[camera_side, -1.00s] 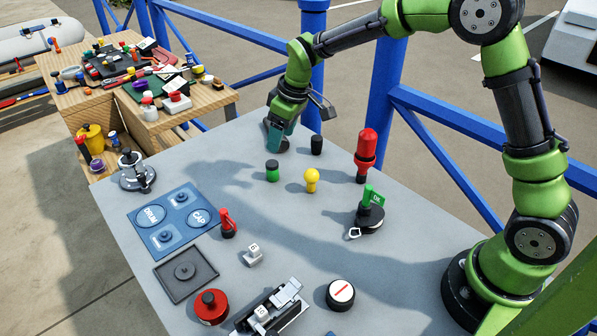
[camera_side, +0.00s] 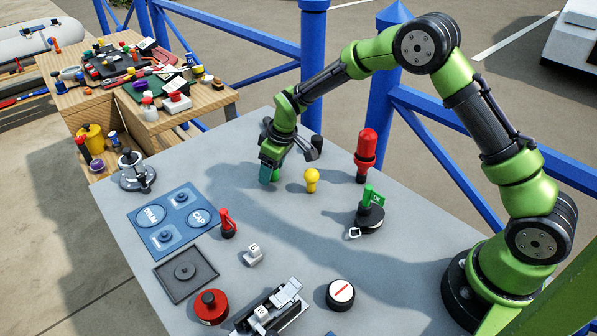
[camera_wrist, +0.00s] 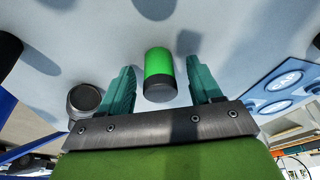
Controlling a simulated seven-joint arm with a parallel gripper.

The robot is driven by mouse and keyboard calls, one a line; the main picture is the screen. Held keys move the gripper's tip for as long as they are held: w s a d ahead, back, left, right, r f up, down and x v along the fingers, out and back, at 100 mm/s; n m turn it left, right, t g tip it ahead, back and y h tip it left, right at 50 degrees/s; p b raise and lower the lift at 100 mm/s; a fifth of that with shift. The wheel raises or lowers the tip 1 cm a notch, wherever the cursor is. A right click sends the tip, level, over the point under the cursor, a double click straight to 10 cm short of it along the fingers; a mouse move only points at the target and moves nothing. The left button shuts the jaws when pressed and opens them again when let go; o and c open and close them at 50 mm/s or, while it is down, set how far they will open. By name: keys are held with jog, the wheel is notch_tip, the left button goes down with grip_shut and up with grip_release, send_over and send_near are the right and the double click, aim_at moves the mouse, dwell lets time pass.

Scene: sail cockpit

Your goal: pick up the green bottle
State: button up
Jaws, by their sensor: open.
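The green bottle (camera_wrist: 158,65) has a green body and a dark grey end. In the wrist view it stands between the two teal fingers of my gripper (camera_wrist: 158,85), with a gap on each side. The gripper is open and the fingers do not touch the bottle. In the side view my gripper (camera_side: 268,172) is low over the grey table at the bottle's place and hides most or all of the bottle.
A yellow knob-topped piece (camera_side: 311,180) stands close to the right of my gripper. A dark cylinder (camera_wrist: 84,99) is beside the left finger in the wrist view. A red piece (camera_side: 365,152) and a black base with a green flag (camera_side: 368,216) stand further right.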

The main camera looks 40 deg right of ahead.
jog(key=c, duration=1.1)
